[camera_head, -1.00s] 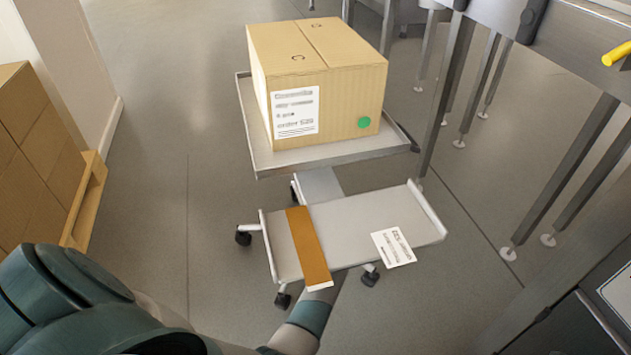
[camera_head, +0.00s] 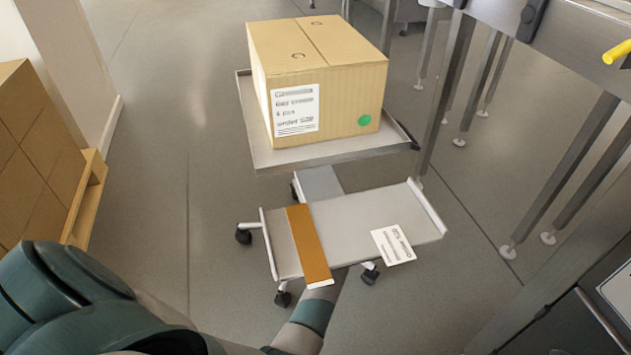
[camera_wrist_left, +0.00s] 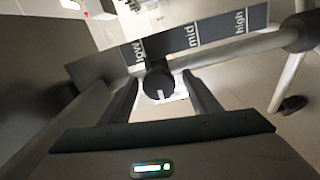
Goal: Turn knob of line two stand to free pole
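In the left wrist view a round black knob (camera_wrist_left: 159,82) with a short white mark sits on the stand. A pale pole (camera_wrist_left: 235,49) runs from near the knob up to the right, into a dark joint. Behind it is a dark strip (camera_wrist_left: 191,36) lettered low, mid and high. My left gripper (camera_wrist_left: 161,77) is open, with one dark finger on each side of the knob and visible gaps between. I cannot tell how deep the knob lies between the fingertips. In the head view my left arm hides this spot. My right gripper is in neither view.
A small wheeled cart (camera_head: 350,232) stands ahead, with a cardboard box (camera_head: 320,85) on a metal tray (camera_head: 262,160) behind it. Stacked cartons (camera_head: 30,150) on a pallet are at left. Metal table legs (camera_head: 565,175) stand at right.

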